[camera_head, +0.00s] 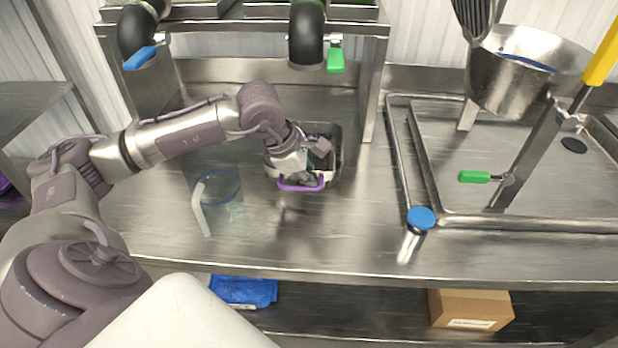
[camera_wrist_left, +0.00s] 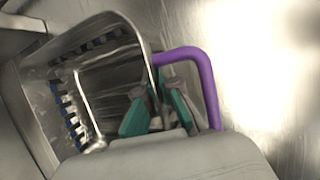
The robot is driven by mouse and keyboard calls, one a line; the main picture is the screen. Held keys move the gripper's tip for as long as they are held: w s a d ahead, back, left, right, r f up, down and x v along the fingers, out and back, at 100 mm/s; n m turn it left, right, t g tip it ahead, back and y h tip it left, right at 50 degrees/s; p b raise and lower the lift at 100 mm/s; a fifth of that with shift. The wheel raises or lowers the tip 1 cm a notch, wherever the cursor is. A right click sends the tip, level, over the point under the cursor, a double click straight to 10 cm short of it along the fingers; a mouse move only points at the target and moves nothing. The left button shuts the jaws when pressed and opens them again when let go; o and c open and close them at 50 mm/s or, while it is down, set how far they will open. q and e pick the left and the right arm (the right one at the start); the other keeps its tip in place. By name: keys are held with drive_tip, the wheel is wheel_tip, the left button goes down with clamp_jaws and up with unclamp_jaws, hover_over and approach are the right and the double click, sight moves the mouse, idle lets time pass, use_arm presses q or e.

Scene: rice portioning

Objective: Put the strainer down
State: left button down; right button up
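The strainer is a metal basket with a purple handle (camera_head: 300,187). It is in the middle of the counter, directly below my left gripper (camera_head: 300,165), which hides much of it. In the left wrist view the purple handle (camera_wrist_left: 206,80) bends out to the right of the basket. There my left gripper (camera_wrist_left: 155,95) has its green-padded fingers close on both sides of the metal wall beside the handle, and they look shut on it. The basket is at or inside a metal pan (camera_head: 336,150). I cannot tell whether its bottom rests on anything. My right gripper is not in view.
A shelf rack (camera_head: 375,80) stands at the back. The counter's front middle (camera_head: 320,235) is clear.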

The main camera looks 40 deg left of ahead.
use_arm(q)
drive_tip(key=c, duration=1.3)
unclamp_jaws()
drive_tip(key=shift+s+d+r, duration=0.15)
drive_tip(key=shift+d, duration=0.15)
drive_tip(key=shift+a, duration=0.15)
drive_tip(key=shift+s+a+r, duration=0.1)
drive_tip(key=shift+r, duration=0.3)
drive_tip(key=b+v, duration=0.1)
drive_tip(key=v, duration=1)
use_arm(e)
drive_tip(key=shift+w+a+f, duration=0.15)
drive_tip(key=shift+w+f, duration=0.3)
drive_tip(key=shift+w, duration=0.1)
